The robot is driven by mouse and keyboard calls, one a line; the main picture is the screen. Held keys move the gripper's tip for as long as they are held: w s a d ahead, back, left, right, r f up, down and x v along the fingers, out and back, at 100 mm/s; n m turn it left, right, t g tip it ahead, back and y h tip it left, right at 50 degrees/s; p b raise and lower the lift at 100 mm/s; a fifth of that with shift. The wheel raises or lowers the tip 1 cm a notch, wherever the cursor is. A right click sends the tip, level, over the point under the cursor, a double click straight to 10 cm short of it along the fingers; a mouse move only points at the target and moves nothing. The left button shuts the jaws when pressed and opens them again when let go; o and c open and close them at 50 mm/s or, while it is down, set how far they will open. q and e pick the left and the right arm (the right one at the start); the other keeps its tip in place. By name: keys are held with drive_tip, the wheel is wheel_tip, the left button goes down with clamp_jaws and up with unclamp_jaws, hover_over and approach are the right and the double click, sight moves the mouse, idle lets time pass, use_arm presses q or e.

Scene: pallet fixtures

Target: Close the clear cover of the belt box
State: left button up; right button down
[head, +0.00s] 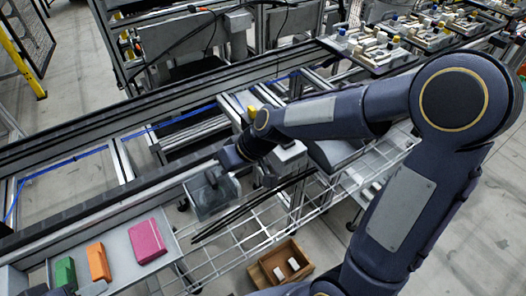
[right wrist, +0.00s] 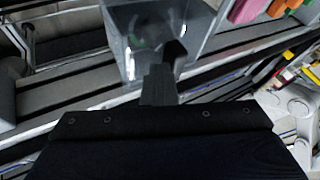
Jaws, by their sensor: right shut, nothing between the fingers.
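The belt box (head: 212,200) is a small clear-walled box on the near side of the conveyor rail, left of the middle in the head view. It also shows in the right wrist view (right wrist: 135,50), at the top. Its clear cover is hard to tell from the clear walls, so its angle cannot be told. My right gripper (head: 214,179) is shut and empty, its fingertips at the box's upper part. In the right wrist view the dark fingers (right wrist: 168,65) overlap the box; contact is unclear. A dark part at the bottom left edge may be my left gripper (head: 75,290), mostly cut off.
A grey tray (head: 115,240) at lower left holds a green block (head: 65,272), an orange block (head: 98,262) and a pink block (head: 147,240). Fixture pallets (head: 375,50) stand at upper right.

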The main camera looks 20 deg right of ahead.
drive_tip(key=shift+s+a, duration=0.15)
drive_tip(key=shift+a, duration=0.5)
